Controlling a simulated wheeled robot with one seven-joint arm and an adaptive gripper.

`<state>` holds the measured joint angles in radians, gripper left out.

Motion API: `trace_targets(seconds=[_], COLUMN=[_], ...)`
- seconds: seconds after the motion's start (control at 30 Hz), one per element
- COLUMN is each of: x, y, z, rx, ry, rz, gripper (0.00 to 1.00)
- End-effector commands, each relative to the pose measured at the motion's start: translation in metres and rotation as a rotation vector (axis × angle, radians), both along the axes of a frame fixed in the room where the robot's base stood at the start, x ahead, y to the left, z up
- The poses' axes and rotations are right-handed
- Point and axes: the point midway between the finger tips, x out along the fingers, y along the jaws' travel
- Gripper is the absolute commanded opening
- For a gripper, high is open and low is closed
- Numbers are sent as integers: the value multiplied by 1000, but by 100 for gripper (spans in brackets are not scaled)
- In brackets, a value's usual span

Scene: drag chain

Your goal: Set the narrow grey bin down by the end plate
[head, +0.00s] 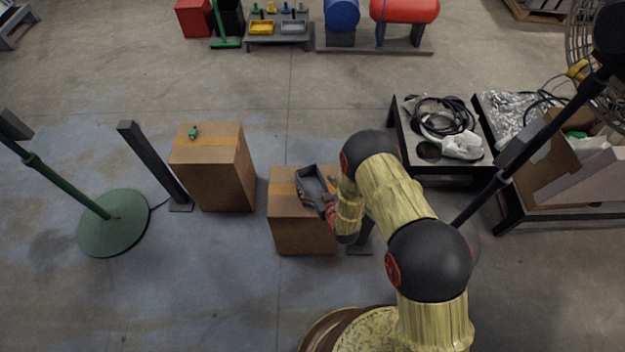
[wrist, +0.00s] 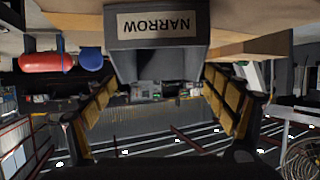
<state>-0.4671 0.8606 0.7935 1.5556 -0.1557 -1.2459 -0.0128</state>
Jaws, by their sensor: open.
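The narrow grey bin (head: 311,186) sits on top of a cardboard box (head: 302,236) in the head view. In the wrist view the bin (wrist: 158,55) shows at the top, with a pale label reading NARROW upside down. My gripper (head: 331,205) is at the bin's near right end. In the wrist view my gripper's yellow-padded fingers (wrist: 160,82) are spread apart, their tips close to either side of the bin. I cannot tell whether they touch it. I cannot pick out the end plate with certainty.
A second cardboard box (head: 215,175) with a small green object (head: 193,132) stands to the left. A dark post (head: 152,162) and a green stand (head: 113,224) are further left. A black table (head: 404,150) with cables is at right. Open floor lies at front left.

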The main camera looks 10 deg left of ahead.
Motion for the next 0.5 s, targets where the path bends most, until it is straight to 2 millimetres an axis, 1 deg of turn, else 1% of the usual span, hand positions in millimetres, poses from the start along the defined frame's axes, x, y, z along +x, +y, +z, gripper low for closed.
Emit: trace_targets(seconds=[0.03,0.23,0.4,0.5], x=[-9,-40,-58,-64], y=[-7,-29,-43,-47], z=[8,24,32,35], rx=[0,0,0,1], ry=[1,0,0,-2], rz=[-1,-1,-1,0], gripper=[86,86,86,86])
